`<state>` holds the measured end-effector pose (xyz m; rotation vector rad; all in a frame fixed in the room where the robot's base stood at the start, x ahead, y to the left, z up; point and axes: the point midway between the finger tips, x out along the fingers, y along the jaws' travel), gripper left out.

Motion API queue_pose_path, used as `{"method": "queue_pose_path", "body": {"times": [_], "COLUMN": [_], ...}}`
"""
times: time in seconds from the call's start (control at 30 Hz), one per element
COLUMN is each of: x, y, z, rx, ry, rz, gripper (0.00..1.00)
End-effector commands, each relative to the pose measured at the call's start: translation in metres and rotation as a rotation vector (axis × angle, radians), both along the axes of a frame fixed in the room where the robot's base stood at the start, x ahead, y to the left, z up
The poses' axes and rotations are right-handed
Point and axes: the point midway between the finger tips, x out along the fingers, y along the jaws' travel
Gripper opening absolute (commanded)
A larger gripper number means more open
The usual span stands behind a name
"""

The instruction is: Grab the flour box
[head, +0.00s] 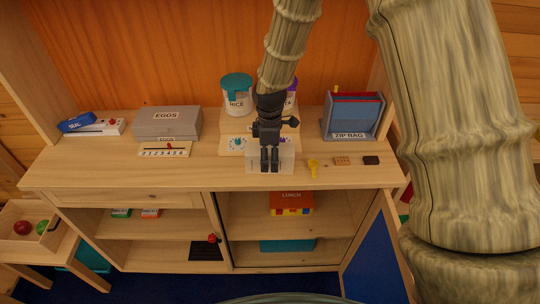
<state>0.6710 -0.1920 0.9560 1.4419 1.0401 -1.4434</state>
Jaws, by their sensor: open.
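My gripper (269,168) points down over the middle of the counter, its two dark fingers slightly apart. A pale, whitish box (286,164) stands at the counter's front, partly hidden by the fingers. I cannot read a flour label on it, nor tell whether the fingers are around it or in front of it. A white canister with a teal lid (237,95) reads RICE. A purple-lidded canister (291,88) stands to its right, mostly hidden behind my arm; its label is cut off.
A grey egg box (167,124) and a number strip (165,149) are left on the counter (80,168). A zip bag holder (352,118), yellow object (313,167) and small dark block (371,160) are right. A red-orange lunch box (291,202) sits on a shelf below.

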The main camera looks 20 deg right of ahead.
Motion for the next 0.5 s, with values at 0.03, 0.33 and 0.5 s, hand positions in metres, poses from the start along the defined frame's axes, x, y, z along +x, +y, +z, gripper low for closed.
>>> {"method": "queue_pose_path", "body": {"times": [0.03,0.33,0.5], "x": [0.0,0.0,0.0], "y": [0.0,0.001,0.001], "z": [-0.004,-0.014,-0.014], "rx": [-0.001,0.001,0.001], "ry": [0.001,-0.001,-0.001], "rz": [0.0,0.001,0.001], "gripper": [0.79,0.79,0.71]}}
